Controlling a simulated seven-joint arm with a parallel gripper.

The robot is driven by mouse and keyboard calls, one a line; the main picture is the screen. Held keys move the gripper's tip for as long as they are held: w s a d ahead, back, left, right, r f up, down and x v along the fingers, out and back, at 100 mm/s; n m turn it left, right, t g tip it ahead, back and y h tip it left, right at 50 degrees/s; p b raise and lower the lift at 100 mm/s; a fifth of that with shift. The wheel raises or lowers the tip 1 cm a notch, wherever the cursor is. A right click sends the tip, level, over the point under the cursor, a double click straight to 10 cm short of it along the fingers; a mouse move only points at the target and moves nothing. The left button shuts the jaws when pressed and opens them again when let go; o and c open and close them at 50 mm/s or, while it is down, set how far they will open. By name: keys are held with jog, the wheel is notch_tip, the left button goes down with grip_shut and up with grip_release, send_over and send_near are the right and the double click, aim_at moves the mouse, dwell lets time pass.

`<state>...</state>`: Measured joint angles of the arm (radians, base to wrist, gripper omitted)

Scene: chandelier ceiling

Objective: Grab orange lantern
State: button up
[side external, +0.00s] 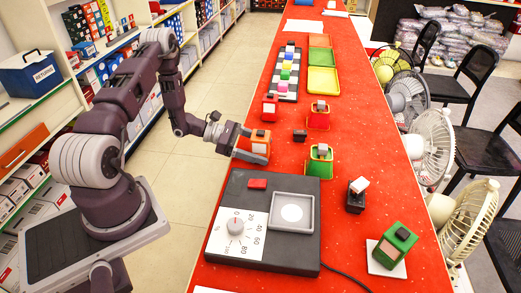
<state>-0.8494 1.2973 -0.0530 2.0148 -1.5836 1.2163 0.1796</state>
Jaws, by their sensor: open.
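The orange lantern (258,146), a small boxy object with a dark top, stands on the red table (345,240) near its left edge. My gripper (246,146) reaches in from the left and is right at the lantern, low over the table edge. The gripper is open. The fingers are small and partly overlap the lantern in this view, so I cannot tell whether they are on both sides of it or touching it.
A red lantern (269,109) and another red one (318,116) stand farther back. A green lantern (320,161) is to the right. A black scale (292,248) with a dial sits in front. A dark box (356,197) and a green block (394,243) are at right.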

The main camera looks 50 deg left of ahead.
grip_shut()
dwell(0.3)
